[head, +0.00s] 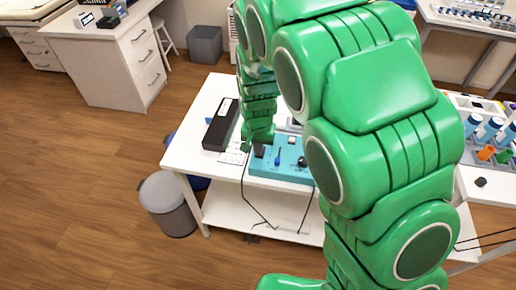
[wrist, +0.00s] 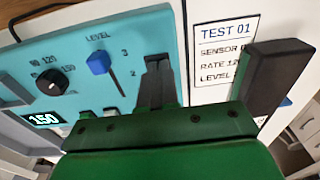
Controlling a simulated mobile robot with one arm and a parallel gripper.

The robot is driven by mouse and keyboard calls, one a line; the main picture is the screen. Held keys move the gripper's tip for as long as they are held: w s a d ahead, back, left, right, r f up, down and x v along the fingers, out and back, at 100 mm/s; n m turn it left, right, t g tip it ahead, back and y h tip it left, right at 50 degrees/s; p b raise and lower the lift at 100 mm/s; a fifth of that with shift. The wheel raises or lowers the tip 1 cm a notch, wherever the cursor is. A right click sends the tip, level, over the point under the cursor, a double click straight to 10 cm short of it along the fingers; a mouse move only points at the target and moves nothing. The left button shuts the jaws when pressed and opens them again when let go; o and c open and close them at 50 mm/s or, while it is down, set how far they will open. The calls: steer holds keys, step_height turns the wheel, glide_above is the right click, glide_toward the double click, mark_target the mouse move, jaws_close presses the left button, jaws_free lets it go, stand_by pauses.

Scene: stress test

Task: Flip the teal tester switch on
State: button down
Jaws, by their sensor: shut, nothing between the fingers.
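The teal tester (head: 284,172) lies on a white table; in the wrist view its teal panel (wrist: 120,35) fills the left and middle. A dark switch (wrist: 155,82) stands on the panel, right of the blue LEVEL slider (wrist: 98,62); its lower end is hidden by my gripper and I cannot tell its on or off position. My green gripper (head: 262,138) is over the tester's left end, beside the switch. In the wrist view my gripper (wrist: 160,112) is shut and empty, very close to the switch; contact cannot be made out.
A long black box (head: 221,124) lies left of the tester, near a TEST 01 sheet (wrist: 222,45). Cables hang over the front edge. A grey bin (head: 168,205) stands on the floor.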

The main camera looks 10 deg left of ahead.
steer(key=shift+w+d+f, duration=0.2)
steer(key=shift+w+f, duration=0.1)
steer(key=shift+w, duration=0.35)
steer(key=shift+w+f, duration=0.1)
steer(key=shift+w, duration=0.15)
step_height(320, 180, up, 15)
steer(key=s, duration=0.2)
steer(key=shift+a, duration=0.2)
steer(key=shift+f, duration=0.1)
